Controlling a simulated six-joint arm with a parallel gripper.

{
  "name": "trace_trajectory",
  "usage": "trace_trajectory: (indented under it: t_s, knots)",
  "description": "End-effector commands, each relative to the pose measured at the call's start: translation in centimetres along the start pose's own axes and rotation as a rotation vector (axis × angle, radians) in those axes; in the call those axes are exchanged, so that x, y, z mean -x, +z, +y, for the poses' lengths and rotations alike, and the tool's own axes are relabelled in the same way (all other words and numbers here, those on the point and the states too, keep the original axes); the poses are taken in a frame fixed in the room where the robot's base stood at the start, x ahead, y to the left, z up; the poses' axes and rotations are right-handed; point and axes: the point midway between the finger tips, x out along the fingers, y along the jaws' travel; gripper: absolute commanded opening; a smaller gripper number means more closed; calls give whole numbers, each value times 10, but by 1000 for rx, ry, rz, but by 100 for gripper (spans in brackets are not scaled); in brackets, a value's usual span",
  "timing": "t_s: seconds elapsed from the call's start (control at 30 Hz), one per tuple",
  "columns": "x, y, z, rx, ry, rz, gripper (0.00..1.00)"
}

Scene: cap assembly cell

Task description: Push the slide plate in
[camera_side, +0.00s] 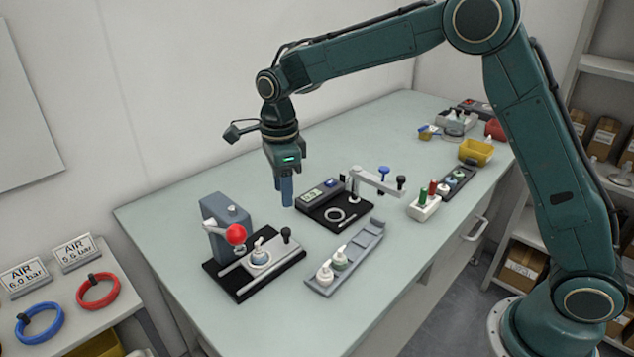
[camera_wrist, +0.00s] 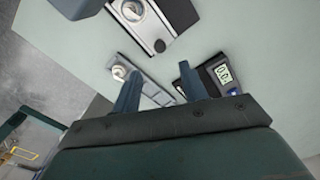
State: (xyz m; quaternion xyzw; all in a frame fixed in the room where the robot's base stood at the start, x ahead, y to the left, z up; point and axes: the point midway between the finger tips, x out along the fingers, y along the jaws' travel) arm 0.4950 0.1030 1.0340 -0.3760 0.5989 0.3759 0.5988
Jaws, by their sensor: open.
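The slide plate (camera_side: 284,252) is a light grey plate with a black knob (camera_side: 286,234) at its far right corner. It lies on a black base (camera_side: 240,292) and sits out in front of the blue-grey press (camera_side: 228,215) with the red ball handle (camera_side: 236,234). A small white and blue part sits in the plate's round nest. The plate (camera_wrist: 150,40) and its knob also show at the top of the wrist view. My gripper (camera_side: 287,203) is open and empty, pointing down above the table behind the plate; its two fingers (camera_wrist: 160,88) touch nothing.
A grey tray (camera_side: 365,250) with white-topped parts lies right of the press. A black station with a display (camera_side: 315,195) and a clamp arm stands close to my gripper's right.

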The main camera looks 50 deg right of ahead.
Motion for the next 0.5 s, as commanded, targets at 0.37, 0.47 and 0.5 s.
trace_trajectory:
  t_s: [0.37, 0.47, 0.5]
  knots:
    - [-60, 0, 1, 0, 3, 2, 43]
    - [-72, 0, 0, 0, 2, 2, 43]
    - [-77, 0, 0, 0, 2, 2, 43]
